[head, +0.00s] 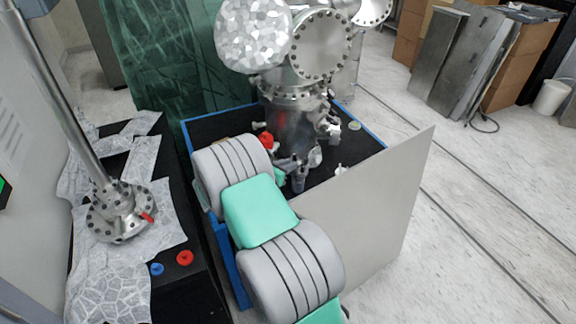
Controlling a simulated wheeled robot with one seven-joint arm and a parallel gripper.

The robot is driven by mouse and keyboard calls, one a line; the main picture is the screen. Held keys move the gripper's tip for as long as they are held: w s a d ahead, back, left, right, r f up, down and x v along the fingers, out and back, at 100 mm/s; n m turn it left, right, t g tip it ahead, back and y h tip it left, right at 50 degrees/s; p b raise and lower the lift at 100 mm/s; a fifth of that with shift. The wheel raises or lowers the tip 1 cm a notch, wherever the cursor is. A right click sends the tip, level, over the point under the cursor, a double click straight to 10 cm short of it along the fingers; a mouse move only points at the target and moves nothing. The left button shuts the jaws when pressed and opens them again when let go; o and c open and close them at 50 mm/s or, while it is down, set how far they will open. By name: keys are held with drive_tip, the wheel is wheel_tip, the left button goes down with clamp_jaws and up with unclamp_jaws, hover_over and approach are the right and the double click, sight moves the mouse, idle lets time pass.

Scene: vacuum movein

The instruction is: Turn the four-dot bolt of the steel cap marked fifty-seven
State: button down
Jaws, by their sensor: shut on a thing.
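A steel vacuum chamber (292,112) stands upright in a blue-edged black tray in the head view. A round steel cap (321,45) with bolts around its rim faces me at its top. Another bolted steel cap (372,8) is cut off by the top edge. I cannot read any number or dot marks on the caps, so I cannot tell which is fifty-seven. My grey and mint arm reaches from the bottom toward the chamber's base. My gripper is hidden behind the arm or among the small parts there.
A foil-covered round part (253,35) sits left of the facing cap. A grey panel (373,217) stands at the tray's right. A steel post on a bolted flange (119,211) stands left, near a red ring (185,258) and a blue ring (157,269).

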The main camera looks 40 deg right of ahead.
drive_tip(key=m+g+p, duration=0.1)
drive_tip(key=g, duration=0.1)
drive_tip(key=m+g+p, duration=0.1)
drive_tip(key=m+g, duration=0.3)
drive_tip(key=shift+w+r+p, duration=0.2)
drive_tip(key=shift+w+p, duration=0.1)
drive_tip(key=shift+p, duration=0.1)
drive_tip(key=shift+f+m+g+y+p, duration=0.25)
drive_tip(key=shift+m+g+p, duration=0.25)
drive_tip(key=shift+p, duration=0.6)
drive_tip(key=c, duration=1.7)
unclamp_jaws()
drive_tip(key=shift+r, duration=0.1)
